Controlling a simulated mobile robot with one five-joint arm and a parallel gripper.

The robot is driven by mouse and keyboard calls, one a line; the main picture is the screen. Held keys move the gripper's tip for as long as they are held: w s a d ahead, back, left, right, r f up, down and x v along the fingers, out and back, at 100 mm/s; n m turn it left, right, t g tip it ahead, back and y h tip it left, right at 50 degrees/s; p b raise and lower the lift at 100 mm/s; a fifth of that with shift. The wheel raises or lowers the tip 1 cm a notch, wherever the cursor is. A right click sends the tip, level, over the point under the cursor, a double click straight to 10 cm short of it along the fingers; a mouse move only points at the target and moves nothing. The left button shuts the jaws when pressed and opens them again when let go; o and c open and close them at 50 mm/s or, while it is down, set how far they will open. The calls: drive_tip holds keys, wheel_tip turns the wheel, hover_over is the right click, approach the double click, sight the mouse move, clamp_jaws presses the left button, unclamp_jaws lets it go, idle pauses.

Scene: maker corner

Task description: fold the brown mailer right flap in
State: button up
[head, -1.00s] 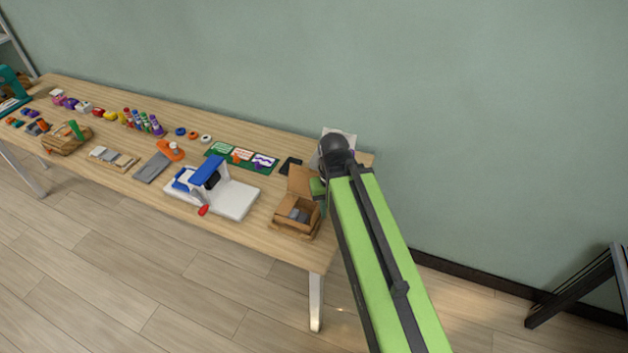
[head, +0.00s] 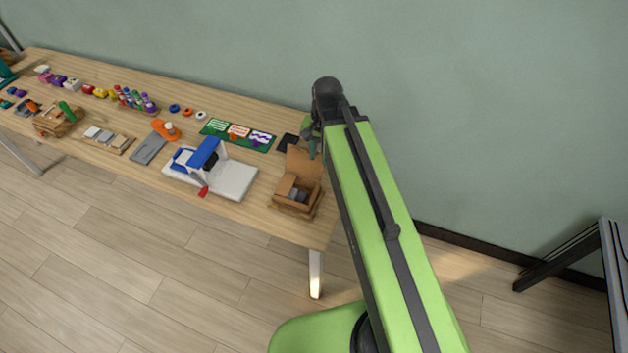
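The brown mailer (head: 283,203) is an open cardboard box near the right front of the table. Its back lid (head: 304,163) stands up, and a panel at its left side leans inward over the opening. Small grey items (head: 297,195) lie inside. The right side is close to my arm, and I cannot clearly tell how the right flap lies. My gripper (head: 311,148) is above and behind the mailer, by the top of the back lid, and appears clear of the right side. It is small and partly hidden by my arm, so its opening does not show.
A green mat with cards (head: 238,134) and a dark flat object (head: 287,143) lie behind. The table's front edge is close to the mailer; its right end is hidden behind my arm.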

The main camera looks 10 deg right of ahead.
sight(315, 190)
drive_tip(key=f+b, duration=1.2)
drive_tip(key=a+f+b, duration=0.1)
drive_tip(key=f+b, duration=0.4)
drive_tip(key=f, duration=0.1)
drive_tip(key=shift+w+b, duration=0.35)
drive_tip(key=shift+b, duration=0.05)
drive_tip(key=shift+r, duration=0.1)
clamp_jaws()
